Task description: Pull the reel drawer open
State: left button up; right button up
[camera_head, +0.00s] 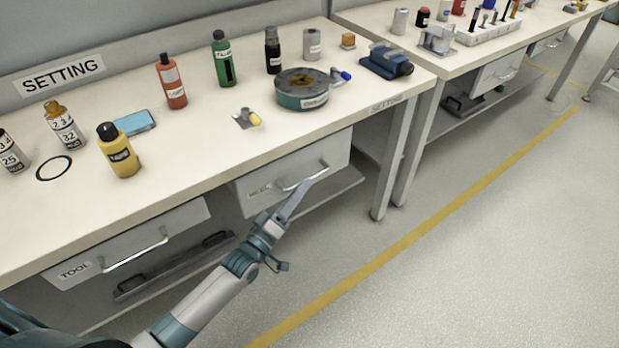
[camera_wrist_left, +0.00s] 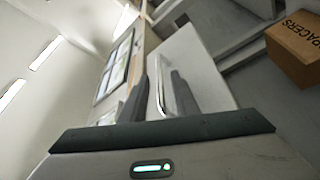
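The reel drawer (camera_head: 335,150) has a pale front with a REEL label and a silver bar handle (camera_head: 318,172). It sits under the right part of the near bench, and its front looks closed. My left gripper (camera_head: 312,184) reaches up to the handle from the front, with its fingertips at or very near the bar. In the left wrist view the handle (camera_wrist_left: 160,90) runs close beside a dark finger, in front of the pale drawer front (camera_wrist_left: 207,72). Whether the fingers clamp the bar is unclear. My right gripper is not in view.
The tool drawer (camera_head: 185,226) is to the left under the bench (camera_head: 200,135). Bottles and a round reel (camera_head: 303,102) stand on top. A bench leg (camera_head: 390,170) is right of the reel drawer. A SPACERS box (camera_wrist_left: 295,48) shows in the wrist view. The floor in front is clear.

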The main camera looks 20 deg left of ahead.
pick_arm(q)
jog(key=shift+x, duration=2.3)
jog(key=shift+c, duration=0.7)
grip_shut()
